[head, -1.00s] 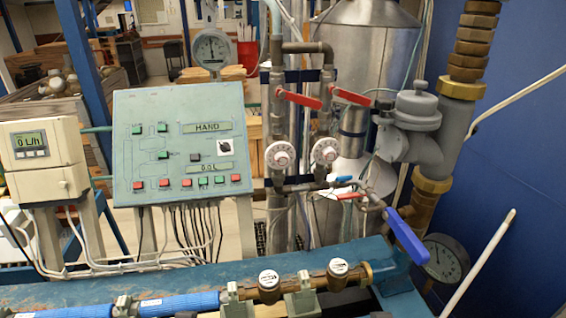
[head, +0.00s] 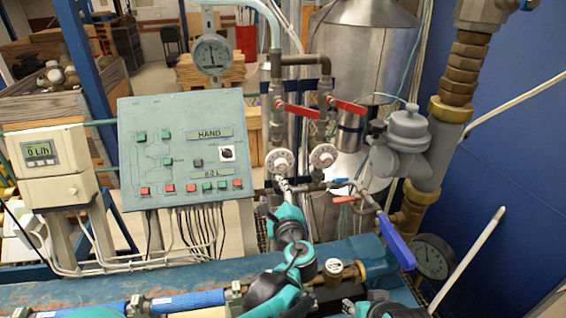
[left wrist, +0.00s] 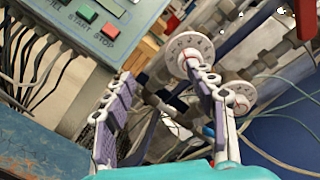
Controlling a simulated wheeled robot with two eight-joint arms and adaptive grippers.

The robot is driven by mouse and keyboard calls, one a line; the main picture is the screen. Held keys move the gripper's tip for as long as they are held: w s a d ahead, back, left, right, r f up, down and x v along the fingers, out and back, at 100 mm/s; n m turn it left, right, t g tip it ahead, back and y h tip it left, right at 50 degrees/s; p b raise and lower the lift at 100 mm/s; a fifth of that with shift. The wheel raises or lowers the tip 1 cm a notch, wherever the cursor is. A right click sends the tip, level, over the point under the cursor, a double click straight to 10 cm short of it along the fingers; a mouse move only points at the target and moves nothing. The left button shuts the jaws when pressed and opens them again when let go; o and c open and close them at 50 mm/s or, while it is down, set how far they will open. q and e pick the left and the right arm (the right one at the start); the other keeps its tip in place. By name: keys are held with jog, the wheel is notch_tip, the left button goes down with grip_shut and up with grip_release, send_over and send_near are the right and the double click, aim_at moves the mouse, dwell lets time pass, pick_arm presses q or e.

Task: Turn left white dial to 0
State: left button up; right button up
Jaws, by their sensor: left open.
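The left white dial (head: 279,161) is a round white knob on the pipework right of the panel. The right white dial (head: 323,156) is beside it. My left gripper (head: 284,185) is just below the left dial, its arm rising from the bottom. In the left wrist view, my left gripper (left wrist: 158,74) is open and empty, fingers well apart. One fingertip overlaps the lower edge of the left dial (left wrist: 187,47); I cannot tell whether they touch. The right dial (left wrist: 238,97) lies behind that finger. At the bottom of the head view, part of my right gripper (head: 368,307) shows, cut off.
The green control panel (head: 185,150) stands left of the dials. Red-handled valves (head: 298,110) are above them. A blue lever (head: 396,241) and a pressure gauge (head: 432,257) are at the lower right. The blue bench (head: 60,292) runs along the front.

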aim_at(282, 168)
pick_arm(q)
jog(key=w+d+m, duration=0.1)
jog(key=w, duration=0.1)
jog(key=w+r+t, duration=0.1)
jog(key=w, duration=0.2)
jog(key=w+d+m+h, duration=0.1)
jog(key=w, duration=0.2)
jog(key=shift+w+d+r+m, duration=0.15)
jog(key=shift+w+d+m, duration=0.1)
jog(key=shift+d+m, duration=0.05)
jog(key=c, duration=1.2)
